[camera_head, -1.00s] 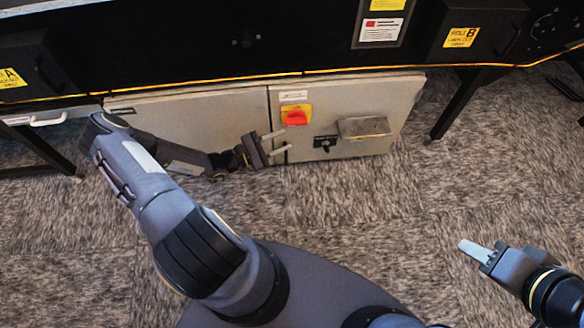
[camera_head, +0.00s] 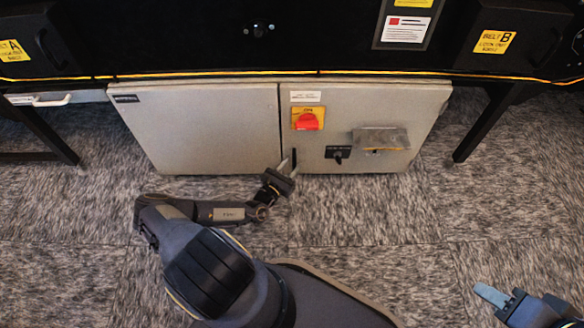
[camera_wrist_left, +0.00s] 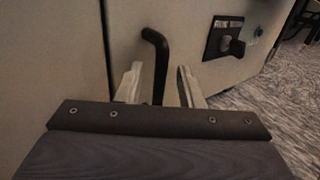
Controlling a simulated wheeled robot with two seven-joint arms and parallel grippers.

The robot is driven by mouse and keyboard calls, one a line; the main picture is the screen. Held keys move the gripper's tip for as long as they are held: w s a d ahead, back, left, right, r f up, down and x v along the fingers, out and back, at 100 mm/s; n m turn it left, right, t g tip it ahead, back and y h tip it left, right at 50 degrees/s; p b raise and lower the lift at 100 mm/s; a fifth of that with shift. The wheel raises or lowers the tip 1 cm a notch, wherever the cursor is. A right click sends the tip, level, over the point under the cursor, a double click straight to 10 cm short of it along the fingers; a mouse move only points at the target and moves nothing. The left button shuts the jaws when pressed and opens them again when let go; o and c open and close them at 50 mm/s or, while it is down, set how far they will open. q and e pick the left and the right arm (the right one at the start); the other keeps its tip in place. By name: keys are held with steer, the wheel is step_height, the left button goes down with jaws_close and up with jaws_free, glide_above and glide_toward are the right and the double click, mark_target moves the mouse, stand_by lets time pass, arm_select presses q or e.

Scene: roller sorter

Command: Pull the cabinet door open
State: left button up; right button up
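The grey cabinet's left door (camera_head: 205,130) and right door (camera_head: 345,105) both look shut, with a narrow seam between them. A black bar handle (camera_wrist_left: 154,50) stands on the right door beside the seam. It also shows small in the head view (camera_head: 294,158). My left gripper (camera_wrist_left: 160,88) is open at the handle, with one pale finger on each side of it. Gaps show between the handle and both fingers. My right gripper (camera_head: 492,296) is empty at the lower right, away from the cabinet; its finger gap cannot be made out.
The right door carries a red rotary switch (camera_head: 307,121) on a yellow plate, a small black selector switch (camera_head: 338,154) and a metal box (camera_head: 381,139). The black machine frame (camera_head: 200,40) overhangs the cabinet. The carpet (camera_head: 390,215) in front is clear.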

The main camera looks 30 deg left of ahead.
arm_select(q)
steer(key=shift+w, duration=0.35)
jaws_close()
